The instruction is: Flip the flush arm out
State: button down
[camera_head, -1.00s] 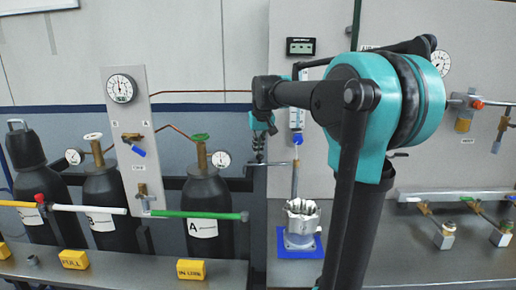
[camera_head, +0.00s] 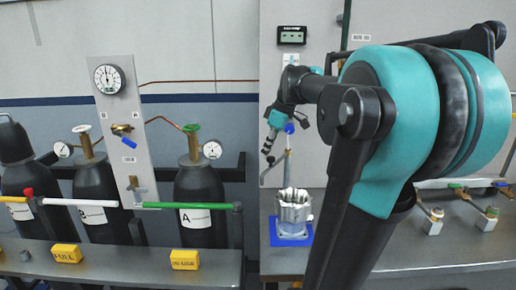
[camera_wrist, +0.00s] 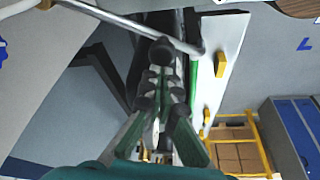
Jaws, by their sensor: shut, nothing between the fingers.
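A metal housing (camera_head: 293,208) stands on a blue mat at the wall bench, with a thin upright post (camera_head: 287,160) above it. A slim grey rod, which looks like the flush arm (camera_head: 269,172), reaches from the post down and left in the head view. My gripper (camera_head: 268,155) is shut and empty beside the post, close above this rod. In the wrist view a bent grey rod (camera_wrist: 130,22) crosses the top, its curved end just by the shut fingertips (camera_wrist: 164,52). I cannot tell whether they touch it.
Gas cylinders (camera_head: 201,197) stand at left behind a green rail (camera_head: 187,206). Yellow blocks (camera_head: 185,260) sit on the front ledge. A gauge panel (camera_head: 122,150) stands between cylinders. Valves (camera_head: 433,221) on the right bench sit beyond my arm.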

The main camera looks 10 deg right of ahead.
jog(key=s+d+n, duration=0.1)
jog(key=s+d, duration=0.3)
jog(key=d, duration=0.2)
jog(key=shift+d+n, duration=0.3)
jog(key=shift+d, duration=0.05)
jog(key=shift+s+d, duration=0.1)
jog(key=shift+s, duration=0.05)
dwell(0.3)
jog(key=a+r, duration=0.1)
jog(key=a, duration=0.3)
jog(key=w+v, duration=0.1)
jog(key=v, duration=0.8)
jog(key=shift+w+d+r+g, duration=0.25)
jog(key=shift+w+g, duration=0.05)
jog(key=shift+w, duration=0.05)
